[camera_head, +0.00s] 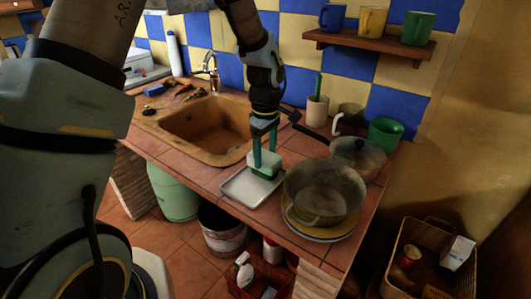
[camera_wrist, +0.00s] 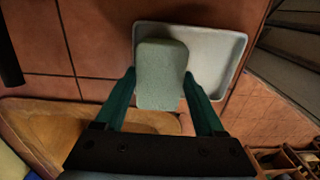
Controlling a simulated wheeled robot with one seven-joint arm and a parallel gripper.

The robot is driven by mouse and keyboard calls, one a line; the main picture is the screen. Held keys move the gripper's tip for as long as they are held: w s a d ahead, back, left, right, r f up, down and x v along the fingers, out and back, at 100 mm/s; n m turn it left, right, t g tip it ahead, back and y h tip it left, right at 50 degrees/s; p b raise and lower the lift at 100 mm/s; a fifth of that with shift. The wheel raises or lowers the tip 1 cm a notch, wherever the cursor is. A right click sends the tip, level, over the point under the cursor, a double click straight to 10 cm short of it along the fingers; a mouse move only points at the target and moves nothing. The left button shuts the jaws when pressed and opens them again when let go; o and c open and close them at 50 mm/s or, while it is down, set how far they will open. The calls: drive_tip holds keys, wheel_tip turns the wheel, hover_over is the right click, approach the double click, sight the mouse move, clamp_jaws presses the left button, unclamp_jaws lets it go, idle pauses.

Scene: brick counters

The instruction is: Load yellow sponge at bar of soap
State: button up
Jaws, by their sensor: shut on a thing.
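My gripper (camera_head: 265,158) points down over the counter, its two teal fingers shut on a pale green block (camera_head: 263,165). In the wrist view the block (camera_wrist: 162,72) sits between the fingertips (camera_wrist: 160,76), with its far end overlapping a white tray (camera_wrist: 218,60). In the head view the tray (camera_head: 245,188) lies on the tiled counter just below and in front of the block. I cannot tell whether the block touches the tray. The block could be the soap or the sponge. I see no clearly yellow sponge.
A large pot (camera_head: 322,195) on stacked plates stands close to the tray's right. The sink (camera_head: 205,130) is to the left, with small items behind it. A lidded pan (camera_head: 358,157) and green cup (camera_head: 384,134) stand further right. The counter's front edge is near the tray.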

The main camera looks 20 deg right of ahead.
sight(265, 156)
drive_tip(key=shift+r+p, duration=2.15)
drive_tip(key=shift+r, duration=1.25)
